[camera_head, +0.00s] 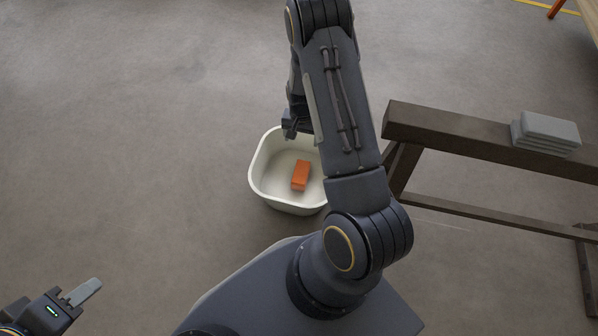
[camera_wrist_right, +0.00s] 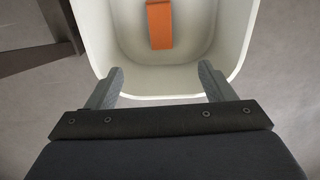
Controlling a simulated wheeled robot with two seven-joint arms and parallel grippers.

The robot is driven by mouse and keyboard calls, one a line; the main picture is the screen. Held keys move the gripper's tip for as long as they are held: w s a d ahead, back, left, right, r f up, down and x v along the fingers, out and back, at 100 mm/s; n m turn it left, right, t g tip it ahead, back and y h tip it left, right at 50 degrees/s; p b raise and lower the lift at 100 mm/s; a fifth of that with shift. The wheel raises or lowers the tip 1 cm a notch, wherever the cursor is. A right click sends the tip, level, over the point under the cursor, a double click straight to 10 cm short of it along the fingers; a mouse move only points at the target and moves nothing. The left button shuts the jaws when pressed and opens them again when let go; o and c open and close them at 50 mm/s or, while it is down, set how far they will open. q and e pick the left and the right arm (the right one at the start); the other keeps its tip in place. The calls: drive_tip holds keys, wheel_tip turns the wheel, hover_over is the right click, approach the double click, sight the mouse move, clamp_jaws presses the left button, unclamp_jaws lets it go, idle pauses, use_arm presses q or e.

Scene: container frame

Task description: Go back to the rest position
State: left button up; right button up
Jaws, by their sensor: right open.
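My right gripper (camera_wrist_right: 160,85) is open and empty in the right wrist view, its two fingers spread apart at the near rim of a white bin (camera_wrist_right: 103,70). In the head view my right arm reaches over the white bin (camera_head: 262,190) and hides part of its right side; the gripper (camera_head: 289,132) is partly hidden there. An orange block (camera_head: 300,175) lies on the bin floor, apart from the gripper, and also shows in the right wrist view (camera_wrist_right: 159,25). My left gripper (camera_head: 85,291) is at the lower left, with nothing visible in it.
A dark brown trestle beam (camera_head: 450,133) stands right of the bin, close to my right arm. Grey stacked slabs (camera_head: 548,130) lie on it. A wooden table edge with an orange leg (camera_head: 556,8) is at the top right. The floor on the left is clear.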

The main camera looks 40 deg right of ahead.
drive_tip(key=shift+r, duration=0.1)
idle(0.3)
drive_tip(key=s+a+r+n+t+y, duration=0.15)
drive_tip(key=a+r, duration=0.25)
drive_tip(key=r, duration=0.8)
drive_tip(key=s+a+r+n+t+y, duration=0.1)
drive_tip(key=s+a+r+n+t, duration=0.3)
drive_tip(key=r, duration=0.8)
drive_tip(key=s+a+r+n+y, duration=0.1)
drive_tip(key=s+a+r, duration=0.3)
drive_tip(key=s, duration=0.3)
drive_tip(key=s+a+r+n, duration=0.2)
drive_tip(key=s+a+r, duration=0.3)
drive_tip(key=s, duration=0.3)
wheel_tip(320, 180, up, 34)
drive_tip(key=p, duration=3.4)
drive_tip(key=shift+s+d, duration=0.15)
drive_tip(key=shift+s, duration=0.05)
